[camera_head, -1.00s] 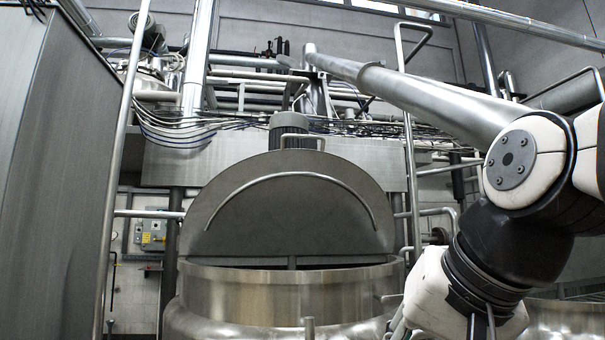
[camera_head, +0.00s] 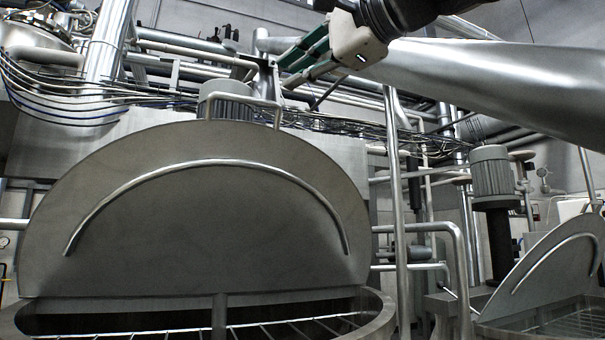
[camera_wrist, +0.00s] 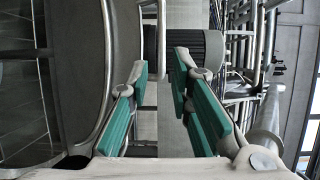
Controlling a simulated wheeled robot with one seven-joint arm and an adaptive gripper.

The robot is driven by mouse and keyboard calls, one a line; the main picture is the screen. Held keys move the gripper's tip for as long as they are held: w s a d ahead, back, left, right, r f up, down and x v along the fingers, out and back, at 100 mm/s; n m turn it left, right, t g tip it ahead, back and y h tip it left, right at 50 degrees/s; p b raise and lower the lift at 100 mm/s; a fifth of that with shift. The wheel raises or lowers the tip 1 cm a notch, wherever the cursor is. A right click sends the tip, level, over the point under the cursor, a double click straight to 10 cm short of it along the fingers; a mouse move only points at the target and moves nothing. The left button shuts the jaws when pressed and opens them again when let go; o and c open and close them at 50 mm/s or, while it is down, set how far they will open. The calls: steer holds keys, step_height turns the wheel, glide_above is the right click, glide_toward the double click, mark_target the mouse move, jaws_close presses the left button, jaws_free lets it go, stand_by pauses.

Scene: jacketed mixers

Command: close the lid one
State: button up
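The nearer mixer's lid (camera_head: 210,220) is a large grey half-disc with a curved bar handle (camera_head: 205,163). It stands raised, nearly upright, over the open mixer vessel (camera_head: 375,318), where a wire grid shows inside. My gripper (camera_head: 284,72), with green finger pads, is above and to the right of the lid's top edge, apart from it in the head view. In the wrist view my gripper (camera_wrist: 160,72) is open with nothing between its fingers. A dark panel that looks like the lid (camera_wrist: 78,70) is at the left there, beside the fingers.
A motor (camera_head: 226,100) and a bent rail stand behind the lid. A second mixer with a raised lid (camera_head: 550,270) and its own motor (camera_head: 492,172) is at the right. Upright pipes (camera_head: 397,200) stand between the mixers. Cables and pipes run across the back.

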mark_target(250, 100)
steer(key=p+x, duration=0.5)
steer(key=x, duration=0.8)
steer(key=shift+w+a+r, duration=0.1)
steer(key=shift+w+a, duration=0.1)
steer(key=shift+a, duration=0.1)
jaws_close()
